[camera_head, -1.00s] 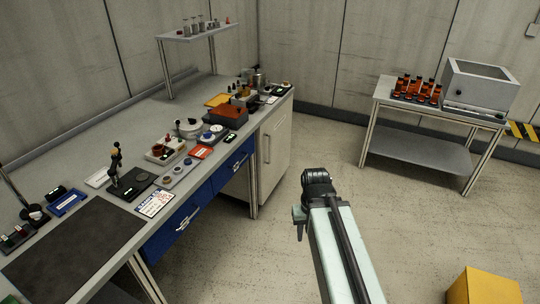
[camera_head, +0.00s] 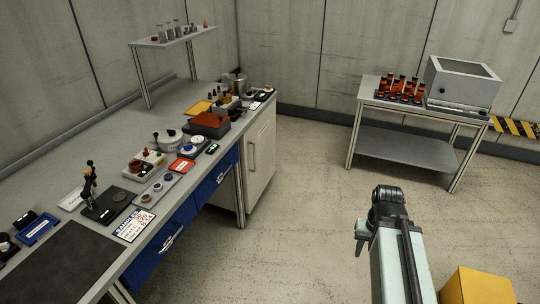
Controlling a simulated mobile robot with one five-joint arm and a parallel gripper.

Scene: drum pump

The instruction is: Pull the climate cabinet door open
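A pale cabinet stands under the far right end of the workbench. Its door (camera_head: 262,160) has a vertical bar handle (camera_head: 252,156) and looks shut. I take it for the climate cabinet, as no label can be read. My gripper (camera_head: 361,238) hangs at the end of my arm, low and to the right of the cabinet, in front of it over open floor. It is apart from the door and handle. Its fingers are small and mostly hidden by the wrist, so their opening cannot be made out.
The workbench (camera_head: 55,205), with blue drawers (camera_head: 172,235) and many small items, fills the left. A side table (camera_head: 400,150) at the back right bears orange-brown bottles and a grey box (camera_head: 463,84). A yellow box (camera_head: 478,288) is at lower right. The floor between is clear.

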